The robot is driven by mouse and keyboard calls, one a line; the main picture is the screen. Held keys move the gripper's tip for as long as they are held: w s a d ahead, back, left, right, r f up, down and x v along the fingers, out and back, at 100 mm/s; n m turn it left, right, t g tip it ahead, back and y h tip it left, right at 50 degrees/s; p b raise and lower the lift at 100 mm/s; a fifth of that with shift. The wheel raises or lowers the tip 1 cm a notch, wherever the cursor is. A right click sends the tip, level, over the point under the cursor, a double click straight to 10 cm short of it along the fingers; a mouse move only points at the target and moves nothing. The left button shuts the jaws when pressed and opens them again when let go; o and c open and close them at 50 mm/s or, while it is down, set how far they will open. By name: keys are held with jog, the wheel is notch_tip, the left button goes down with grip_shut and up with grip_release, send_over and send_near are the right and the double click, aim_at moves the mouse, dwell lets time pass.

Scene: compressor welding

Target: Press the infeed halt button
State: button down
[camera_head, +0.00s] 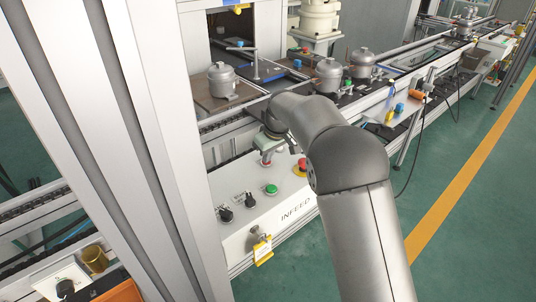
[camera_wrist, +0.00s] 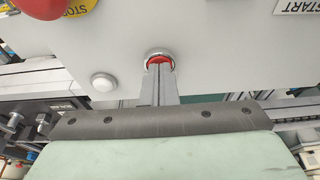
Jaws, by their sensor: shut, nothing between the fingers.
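The infeed halt button appears to be the red button with a silver ring (camera_wrist: 160,57) on the pale panel in the wrist view. My gripper (camera_wrist: 158,72) is shut and empty, with its fingertips right in front of this button, overlapping its lower part. Whether they touch it or press it in, I cannot tell. In the head view my gripper (camera_head: 266,160) points down at the INFEED panel (camera_head: 290,202), and the red button is hidden behind it there.
A red emergency stop (camera_head: 300,167) on a yellow base sits close right of my gripper. A green button (camera_head: 271,189), black switches (camera_head: 225,214) and a yellow tag (camera_head: 262,249) are on the panel. A conveyor with compressors (camera_head: 222,80) lies behind. A white button (camera_wrist: 103,82) is nearby.

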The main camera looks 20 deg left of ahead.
notch_tip(320, 180, up, 4)
jog(key=shift+f+p, duration=0.2)
jog(key=shift+p, duration=0.8)
jog(key=b+v, duration=0.2)
jog(key=v, duration=0.8)
jog(key=shift+r, duration=0.15)
jog(key=s+d+m, duration=0.2)
jog(key=s+d, duration=0.2)
jog(key=d, duration=0.3)
jog(key=s+d+m+h, duration=0.15)
jog(key=s+d, duration=0.25)
jog(key=d, duration=0.4)
jog(key=s+d+m, duration=0.3)
jog(key=s+d, duration=0.1)
jog(key=d, duration=0.3)
jog(key=s+d+f+m, duration=0.1)
jog(key=s+d+f, duration=0.2)
jog(key=s, duration=0.4)
jog(key=s+d+f+m+h, duration=0.1)
jog(key=s+d+f+m, duration=0.1)
jog(key=s+d, duration=0.3)
jog(key=s+d+f+m+g, duration=0.1)
jog(key=s+d+f, duration=0.3)
jog(key=s, duration=0.5)
jog(key=shift+s+f+m, duration=0.4)
jog(key=shift+f+m, duration=0.05)
jog(key=shift+f, duration=0.15)
